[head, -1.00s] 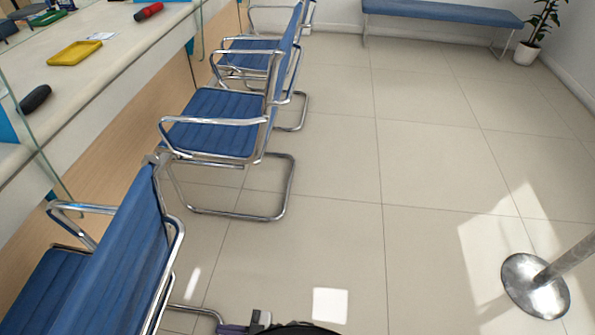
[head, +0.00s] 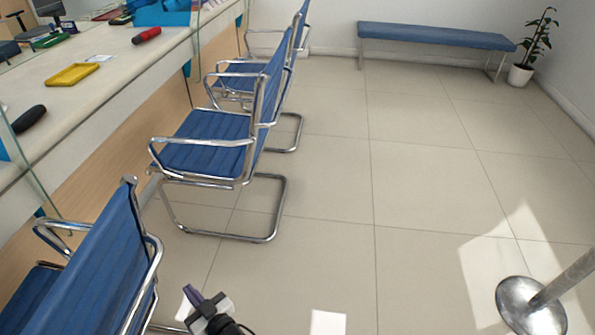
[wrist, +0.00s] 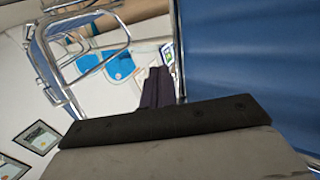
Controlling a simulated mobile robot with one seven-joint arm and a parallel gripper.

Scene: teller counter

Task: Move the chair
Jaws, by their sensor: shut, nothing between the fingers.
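Several blue chairs with chrome frames stand in a row along the counter in the head view. The nearest chair (head: 95,270) is at the lower left, its back toward me. A second chair (head: 208,140) stands beyond it, and another (head: 240,77) is farther back. My gripper (head: 190,291) is at the bottom of the head view, just right of the nearest chair's back, shut and empty. In the wrist view the dark fingers (wrist: 158,88) are together, with a blue chair surface (wrist: 250,65) close on the right. I cannot tell whether they touch it.
The counter (head: 90,100) with a glass panel runs along the left. A metal post on a round base (head: 528,308) stands at the lower right. A blue bench (head: 435,36) and a potted plant (head: 522,72) are at the back. The middle floor is clear.

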